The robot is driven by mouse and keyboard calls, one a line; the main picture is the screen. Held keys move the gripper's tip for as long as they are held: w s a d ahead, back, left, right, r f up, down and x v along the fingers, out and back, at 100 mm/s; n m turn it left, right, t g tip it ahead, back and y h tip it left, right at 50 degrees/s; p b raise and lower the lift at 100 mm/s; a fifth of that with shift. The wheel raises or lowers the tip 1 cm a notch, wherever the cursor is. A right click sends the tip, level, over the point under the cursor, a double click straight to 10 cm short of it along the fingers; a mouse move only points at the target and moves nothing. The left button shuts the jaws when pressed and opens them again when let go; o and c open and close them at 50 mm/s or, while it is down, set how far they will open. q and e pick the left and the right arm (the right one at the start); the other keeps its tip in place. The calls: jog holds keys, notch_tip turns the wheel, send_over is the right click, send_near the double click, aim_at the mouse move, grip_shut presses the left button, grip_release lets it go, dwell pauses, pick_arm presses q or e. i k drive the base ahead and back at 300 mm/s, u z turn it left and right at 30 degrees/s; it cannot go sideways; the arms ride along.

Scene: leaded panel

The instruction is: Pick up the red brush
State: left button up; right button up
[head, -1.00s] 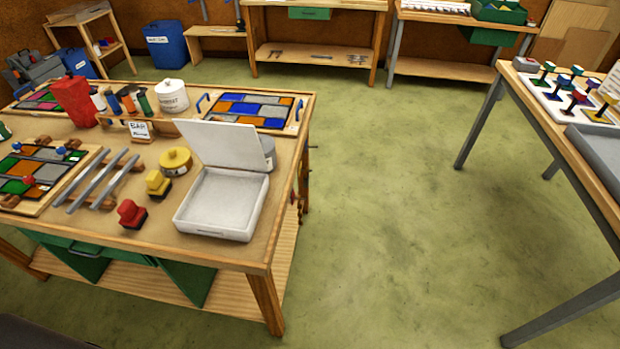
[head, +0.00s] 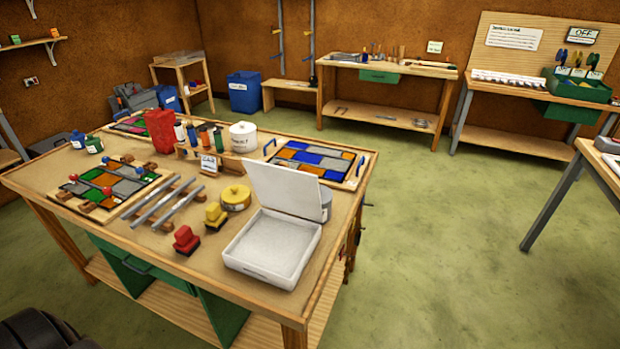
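The red brush (head: 185,238) stands near the front edge of the wooden worktable (head: 100,215). It has a red grip on a dark base. A similar yellow brush (head: 215,213) stands just behind it to the right. The open white box (head: 272,247) is to the right of the red brush, apart from it. Neither of my grippers is in the head view.
Metal bars (head: 167,203) on wooden supports lie left of the brushes, and a yellow tin (head: 236,197) stands behind. A coloured panel (head: 108,183) lies further left. Green floor (head: 430,270) is clear to the right of the table.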

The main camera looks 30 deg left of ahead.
aim_at(186, 243)
jog(key=k, duration=0.45)
jog(key=z, duration=0.55)
jog(key=i, duration=2.95)
jog(key=u, duration=3.65)
jog(key=i, duration=0.45)
